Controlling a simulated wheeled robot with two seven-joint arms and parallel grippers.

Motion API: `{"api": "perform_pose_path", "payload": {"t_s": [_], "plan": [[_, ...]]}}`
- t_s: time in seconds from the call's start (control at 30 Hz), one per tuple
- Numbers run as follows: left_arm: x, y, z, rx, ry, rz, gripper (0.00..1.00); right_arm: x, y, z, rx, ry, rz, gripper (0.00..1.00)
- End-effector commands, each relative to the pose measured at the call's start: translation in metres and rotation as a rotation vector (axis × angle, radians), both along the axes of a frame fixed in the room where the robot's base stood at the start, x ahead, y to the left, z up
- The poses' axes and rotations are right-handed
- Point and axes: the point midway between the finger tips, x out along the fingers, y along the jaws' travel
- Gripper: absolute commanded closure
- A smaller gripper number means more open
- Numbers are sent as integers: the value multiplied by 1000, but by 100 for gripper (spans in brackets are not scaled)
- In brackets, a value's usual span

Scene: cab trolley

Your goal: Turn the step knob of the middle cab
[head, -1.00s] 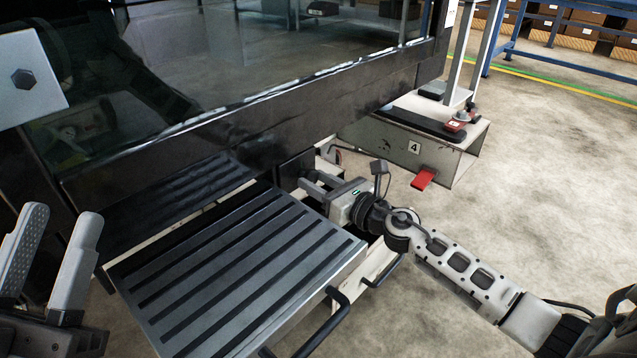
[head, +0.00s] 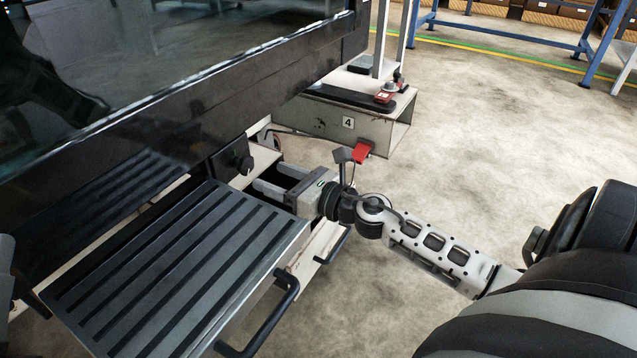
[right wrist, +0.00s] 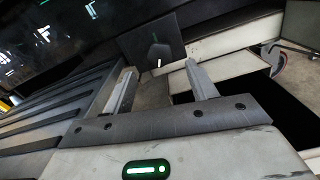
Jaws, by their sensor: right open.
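The step knob is a round black knob (head: 239,161) on a dark square plate, under the cab's black lower panel, just past the far corner of the ribbed step. My right gripper (head: 268,178) is open and empty, to the right of and slightly nearer than the knob, apart from it. In the right wrist view the knob (right wrist: 158,52) shows dark against its plate, beyond and between the two fingertips (right wrist: 160,68). Only a grey sliver at the left edge of the head view may be my left gripper; its fingers cannot be made out.
The ribbed step (head: 165,270) with a black handle (head: 265,318) lies left of my right gripper. Open concrete floor (head: 490,130) lies to the right.

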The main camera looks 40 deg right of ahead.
Motion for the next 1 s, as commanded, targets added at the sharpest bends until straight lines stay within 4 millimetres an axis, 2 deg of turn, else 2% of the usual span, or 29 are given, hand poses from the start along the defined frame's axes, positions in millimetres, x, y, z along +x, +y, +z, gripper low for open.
{"api": "perform_pose_path", "payload": {"t_s": [0.03,0.2,0.43,0.63,1.0], "plan": [[-1,0,0,2,-11,0,64,-13,-4,-3,3,4,-2,43],[-2,-1,4,10,-47,0,64,-50,-17,-2,2,4,-3,43],[-3,-1,9,16,-66,-4,64,-86,-30,-1,3,3,-3,43],[-2,-2,8,16,-56,-5,64,-97,-34,0,1,0,-1,43],[-2,-1,5,6,-38,-2,64,-97,-34,0,0,0,0,43]]}}
